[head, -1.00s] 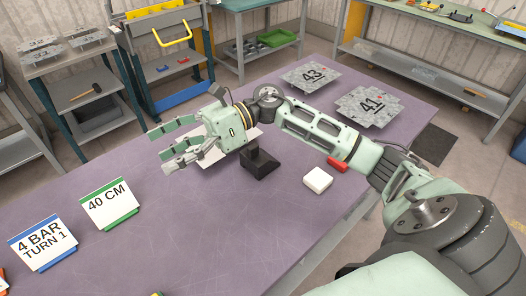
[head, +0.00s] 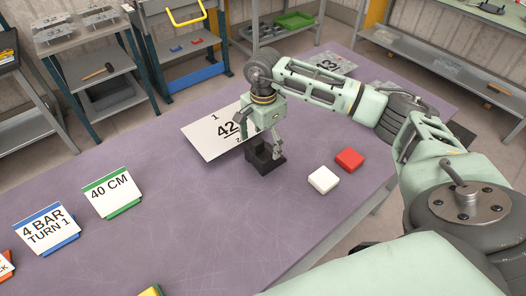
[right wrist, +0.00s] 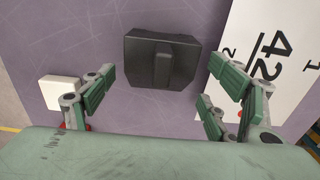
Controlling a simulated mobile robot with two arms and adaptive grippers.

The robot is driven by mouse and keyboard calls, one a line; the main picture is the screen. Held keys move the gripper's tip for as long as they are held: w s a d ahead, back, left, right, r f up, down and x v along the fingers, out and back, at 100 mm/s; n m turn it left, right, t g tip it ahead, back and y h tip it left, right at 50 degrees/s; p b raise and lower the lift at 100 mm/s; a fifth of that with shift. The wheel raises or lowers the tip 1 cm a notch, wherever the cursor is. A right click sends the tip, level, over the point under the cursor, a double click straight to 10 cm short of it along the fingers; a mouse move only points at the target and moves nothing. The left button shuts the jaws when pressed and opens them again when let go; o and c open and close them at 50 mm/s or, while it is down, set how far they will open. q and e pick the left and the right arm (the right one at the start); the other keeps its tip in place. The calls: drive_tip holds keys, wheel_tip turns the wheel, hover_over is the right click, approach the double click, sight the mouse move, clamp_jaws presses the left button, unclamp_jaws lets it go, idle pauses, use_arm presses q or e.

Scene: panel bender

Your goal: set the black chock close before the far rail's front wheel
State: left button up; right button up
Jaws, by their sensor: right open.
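The black chock (head: 264,158) stands on the purple table (head: 190,200), a dark block with a raised upright part. My right gripper (head: 262,142) points down just above it, its fingers open. In the right wrist view the chock (right wrist: 145,68) lies ahead of the spread fingers (right wrist: 160,95), and nothing is held. I cannot tell from the head view whether a finger touches the chock. No rail or wheel can be made out. My left gripper is not in view.
A white plate marked 42 (head: 207,134) lies just left of the chock. A white block (head: 323,180) and a red block (head: 349,159) lie to its right. Signs reading 40 CM (head: 112,195) and 4 BAR TURN 1 (head: 47,230) stand at left. The middle front of the table is clear.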

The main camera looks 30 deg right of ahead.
sight(263, 150)
wheel_tip(263, 150, down, 4)
drive_tip(key=shift+a+r+p, duration=0.1)
drive_tip(key=shift+r+p, duration=0.05)
drive_tip(key=shift+p, duration=0.65)
drive_tip(key=shift+f, duration=0.25)
drive_tip(key=shift+c, duration=0.5)
drive_tip(key=c, duration=1.1)
drive_tip(key=shift+r, duration=0.15)
